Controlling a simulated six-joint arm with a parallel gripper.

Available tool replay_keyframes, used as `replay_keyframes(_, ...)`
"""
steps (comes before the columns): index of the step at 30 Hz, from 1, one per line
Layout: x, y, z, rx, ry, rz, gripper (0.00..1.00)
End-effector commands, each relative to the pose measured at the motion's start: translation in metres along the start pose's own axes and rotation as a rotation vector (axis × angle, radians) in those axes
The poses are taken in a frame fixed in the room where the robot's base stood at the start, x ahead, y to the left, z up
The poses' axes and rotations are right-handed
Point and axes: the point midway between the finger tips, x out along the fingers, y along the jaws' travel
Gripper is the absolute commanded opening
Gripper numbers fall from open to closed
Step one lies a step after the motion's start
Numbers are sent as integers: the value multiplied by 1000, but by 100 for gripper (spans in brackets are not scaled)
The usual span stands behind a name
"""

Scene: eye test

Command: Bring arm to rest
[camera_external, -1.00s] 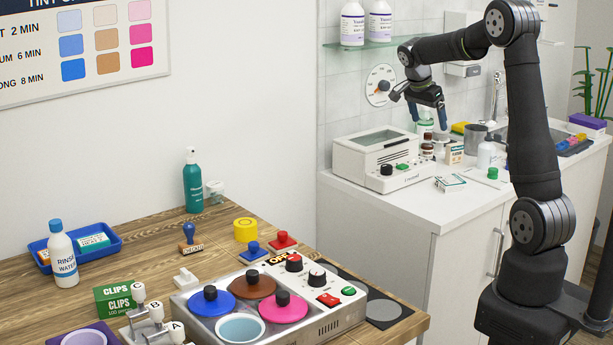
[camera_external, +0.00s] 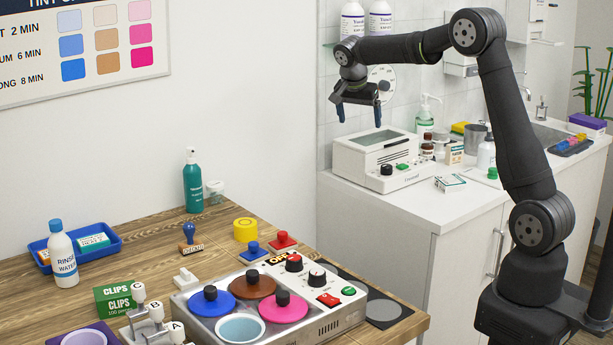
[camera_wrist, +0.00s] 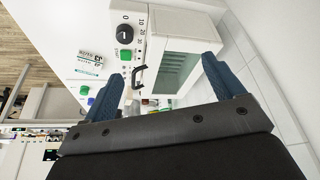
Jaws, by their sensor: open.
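My gripper (camera_external: 359,115) is open and empty. It hangs in the air above and a little left of the white sterilizer-like box (camera_external: 385,152) in the external view, with its blue fingers pointing down. In the wrist view my two blue fingers (camera_wrist: 163,88) are spread wide. The box (camera_wrist: 170,55) shows beyond them with its dark knob, green button and dark handle. Nothing is between the fingers.
A white counter (camera_external: 405,205) carries the box, bottles, a small carton (camera_external: 450,183) and a metal cup (camera_external: 475,137). A shelf with two bottles (camera_external: 352,22) is on the wall behind. The wooden table (camera_external: 150,225) holds a control panel with coloured lids (camera_external: 283,308).

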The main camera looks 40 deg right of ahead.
Motion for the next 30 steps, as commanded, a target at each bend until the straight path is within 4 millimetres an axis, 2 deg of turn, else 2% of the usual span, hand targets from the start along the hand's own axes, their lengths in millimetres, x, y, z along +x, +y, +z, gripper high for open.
replay_keyframes(6, -10, -30, 26, -82, -1, -32, 86)
replay_keyframes(12, -16, -45, 39, -124, -1, -49, 86)
replay_keyframes(30, -17, -48, 43, -136, -2, -53, 86)
